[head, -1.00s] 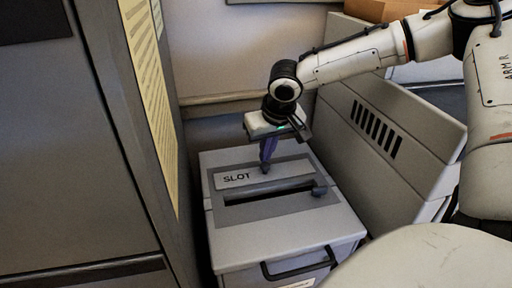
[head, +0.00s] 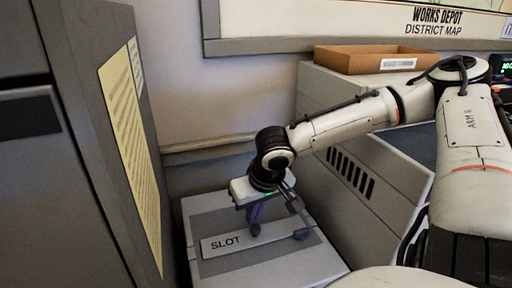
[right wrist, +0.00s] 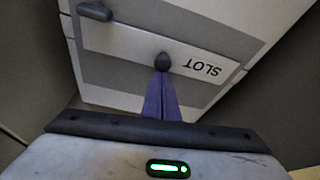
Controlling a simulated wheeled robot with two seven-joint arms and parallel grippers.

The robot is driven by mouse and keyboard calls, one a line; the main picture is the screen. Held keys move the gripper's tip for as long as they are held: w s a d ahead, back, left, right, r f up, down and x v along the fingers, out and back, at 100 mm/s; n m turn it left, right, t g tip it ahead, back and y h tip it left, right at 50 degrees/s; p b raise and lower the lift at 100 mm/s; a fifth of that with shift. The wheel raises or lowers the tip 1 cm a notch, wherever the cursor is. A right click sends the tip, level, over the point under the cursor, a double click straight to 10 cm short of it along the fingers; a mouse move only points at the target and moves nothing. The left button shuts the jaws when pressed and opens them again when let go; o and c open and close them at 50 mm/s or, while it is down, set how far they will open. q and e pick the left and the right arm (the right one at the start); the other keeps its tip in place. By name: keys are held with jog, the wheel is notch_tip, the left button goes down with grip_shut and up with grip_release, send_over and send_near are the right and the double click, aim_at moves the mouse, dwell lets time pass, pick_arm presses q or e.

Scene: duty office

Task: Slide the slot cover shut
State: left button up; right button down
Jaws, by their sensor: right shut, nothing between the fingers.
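The grey slot box (head: 195,215) stands at the lower middle of the head view. Its light grey cover plate (head: 262,238), marked SLOT, lies across the darker panel on top. No dark opening shows in either view now. In the right wrist view the plate (right wrist: 120,42) carries a dark knob (right wrist: 163,61). My right gripper (head: 254,226) is over the box, its purple fingers (right wrist: 162,95) shut and empty. My left gripper is not in view.
A dark stub (head: 300,233) stands at the panel's right end. A grey vented console (head: 335,150) rises close on the right, with a brown tray (head: 365,59) on top. A tall grey cabinet (head: 75,150) stands on the left. The wall is behind.

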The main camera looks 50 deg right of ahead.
aim_at(259, 240)
jog(key=p+v, duration=0.3)
jog(key=v, duration=0.7)
jog(key=shift+s, duration=0.1)
dwell(0.4)
